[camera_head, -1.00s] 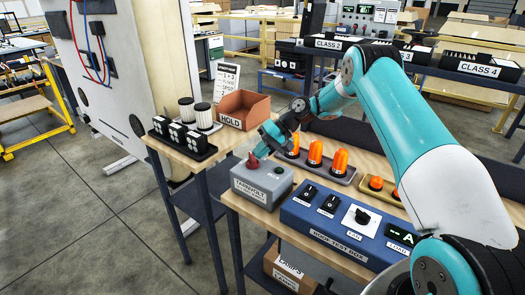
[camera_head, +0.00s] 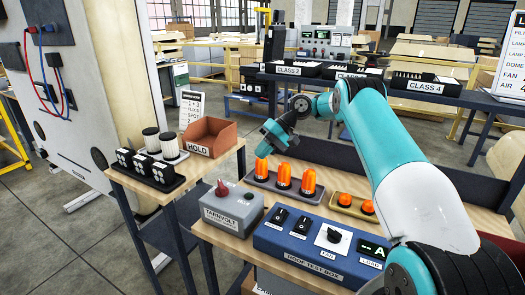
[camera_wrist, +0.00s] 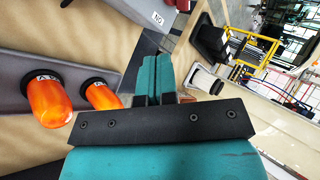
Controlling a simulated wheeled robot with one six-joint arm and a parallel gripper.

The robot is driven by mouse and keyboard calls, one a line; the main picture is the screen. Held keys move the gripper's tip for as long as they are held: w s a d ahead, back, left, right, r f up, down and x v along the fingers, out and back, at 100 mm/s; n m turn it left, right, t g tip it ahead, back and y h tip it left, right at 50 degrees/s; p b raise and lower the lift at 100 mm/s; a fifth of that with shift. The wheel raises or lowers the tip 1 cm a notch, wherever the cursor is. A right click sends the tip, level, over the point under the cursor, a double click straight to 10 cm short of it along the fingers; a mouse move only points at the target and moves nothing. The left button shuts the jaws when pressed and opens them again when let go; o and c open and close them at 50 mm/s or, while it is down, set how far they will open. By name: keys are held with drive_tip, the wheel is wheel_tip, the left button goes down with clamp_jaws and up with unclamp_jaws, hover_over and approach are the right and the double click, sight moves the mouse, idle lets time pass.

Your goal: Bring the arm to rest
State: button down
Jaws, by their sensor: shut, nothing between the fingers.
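My gripper (camera_head: 268,148) is in the air above the bench, just behind the grey Tarnvolt box (camera_head: 232,206) and close to the left end of the row of orange lamps (camera_head: 284,177). In the wrist view my gripper's two teal fingers (camera_wrist: 155,80) lie together with nothing between them. My arm reaches in from the right, bends at a raised elbow and slopes down to the gripper. In the wrist view, orange lamps (camera_wrist: 53,103) stand to the left of the fingers, apart from them.
The blue roof test box (camera_head: 318,245) stands in front of the lamps. A yellow tray (camera_head: 352,208) with orange lamps is beside them. The HOLD bin (camera_head: 209,137) and black-and-white parts (camera_head: 151,168) are on the left table. Black class trays (camera_head: 350,74) line the back shelf.

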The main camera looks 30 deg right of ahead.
drive_tip(key=shift+r, duration=0.1)
idle(0.5)
